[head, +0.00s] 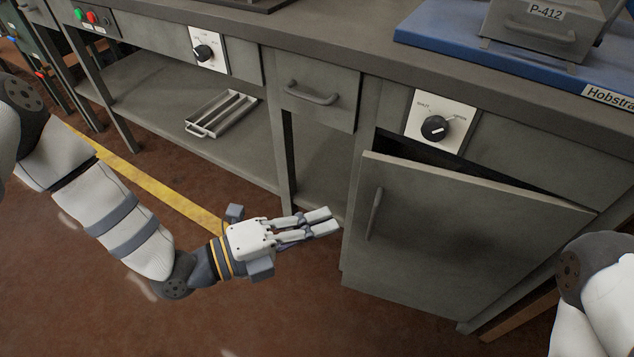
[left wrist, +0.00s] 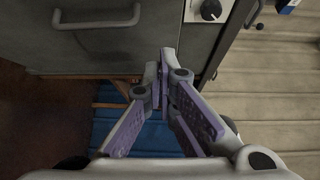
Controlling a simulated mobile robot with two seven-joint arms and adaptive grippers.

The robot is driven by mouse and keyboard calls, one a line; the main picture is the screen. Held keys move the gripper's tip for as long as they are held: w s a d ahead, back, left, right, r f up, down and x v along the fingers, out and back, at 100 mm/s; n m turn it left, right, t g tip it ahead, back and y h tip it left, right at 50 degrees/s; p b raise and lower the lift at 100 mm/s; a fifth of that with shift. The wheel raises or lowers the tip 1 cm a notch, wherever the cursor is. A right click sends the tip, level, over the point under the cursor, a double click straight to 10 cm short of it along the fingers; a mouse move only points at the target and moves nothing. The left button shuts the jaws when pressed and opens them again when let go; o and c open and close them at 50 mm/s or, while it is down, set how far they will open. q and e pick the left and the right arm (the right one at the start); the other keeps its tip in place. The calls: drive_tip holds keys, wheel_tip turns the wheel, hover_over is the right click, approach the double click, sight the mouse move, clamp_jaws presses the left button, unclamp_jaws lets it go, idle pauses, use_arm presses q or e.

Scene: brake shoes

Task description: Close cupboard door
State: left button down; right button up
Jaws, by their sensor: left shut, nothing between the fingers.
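The grey cupboard door (head: 470,235) stands partly open at the right of the head view. A dark gap shows along its top, widest at the left end. Its vertical bar handle (head: 374,214) is near the left edge. My left gripper (head: 328,222) is shut and empty, its fingers pointing right, just left of the door's free edge in the picture. I cannot tell whether it touches the door. The left wrist view shows its fingers (left wrist: 165,75) closed together at the tips. My right gripper is out of view; only part of that arm shows at the lower right.
A drawer with a handle (head: 312,93) and a knob panel (head: 438,122) are above the door's level. A metal tray (head: 222,114) lies on the open lower shelf. A blue board (head: 480,55) with a grey box labelled P-412 sits on the bench. Brown floor in front is clear.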

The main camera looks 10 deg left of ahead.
use_arm(q)
drive_tip(key=r, duration=0.1)
approach(402, 174)
drive_tip(key=s+d, duration=0.1)
drive_tip(key=d, duration=0.2)
drive_tip(key=w, duration=0.1)
drive_tip(key=w+b, duration=0.1)
drive_tip(key=w, duration=0.1)
drive_tip(key=shift+w+d+f+t, duration=0.15)
drive_tip(key=shift+w+d+t, duration=0.15)
drive_tip(key=shift+w+d, duration=0.1)
